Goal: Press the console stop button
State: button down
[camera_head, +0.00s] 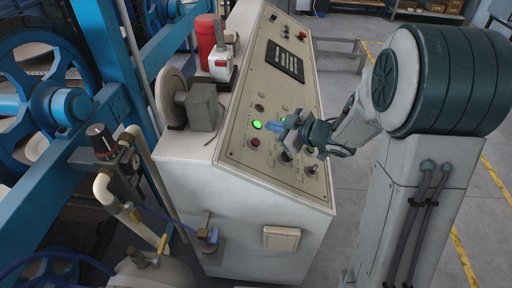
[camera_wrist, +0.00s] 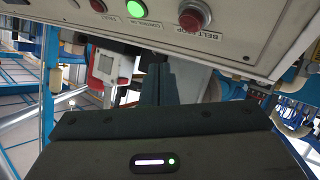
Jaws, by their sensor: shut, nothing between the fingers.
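The sloped console (camera_head: 232,150) carries a red belt stop button (camera_head: 255,142) near its lower left corner. In the wrist view this button (camera_wrist: 192,16) is at the top right, above the label "BELT STOP". A lit green control-on lamp (camera_head: 257,125) sits beside it, also seen in the wrist view (camera_wrist: 135,9). My gripper (camera_head: 273,127) is shut and empty over the panel, just right of the green lamp. Its closed fingers (camera_wrist: 160,82) show below the panel edge in the wrist view. No contact with the button is visible.
A dark red fault lamp (camera_head: 259,108) is beyond the green one. More knobs and buttons sit under and right of my gripper. A red and white device (camera_head: 212,45) and a grey roller unit (camera_head: 190,103) stand at the console's left. Blue machinery (camera_head: 60,100) fills the far left.

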jog(key=shift+a+f+b, duration=0.35)
jog(key=shift+f+b, duration=0.1)
jog(key=shift+f, duration=0.2)
jog(key=shift+a+f+b, duration=0.4)
jog(key=shift+f+b, duration=0.05)
jog(key=shift+f, duration=0.15)
jog(key=shift+a+f+b, duration=0.35)
jog(key=shift+f+b, duration=0.1)
jog(key=shift+f, duration=0.2)
dwell(0.6)
jog(key=shift+a+f+b, duration=0.2)
jog(key=shift+f+b, duration=0.1)
jog(key=shift+f, duration=0.05)
jog(key=shift+a+f+b, duration=0.25)
jog(key=shift+f+b, duration=0.15)
dwell(0.7)
jog(key=shift+r, duration=0.1)
jog(key=shift+d+r+p, duration=0.45)
jog(key=shift+r+p, duration=0.2)
jog(key=shift+p, duration=0.15)
jog(key=d+r+p, duration=0.1)
jog(key=r+p, duration=0.2)
jog(key=d+r+p, duration=0.1)
jog(key=shift+d+r, duration=0.2)
jog(key=shift+d, duration=0.1)
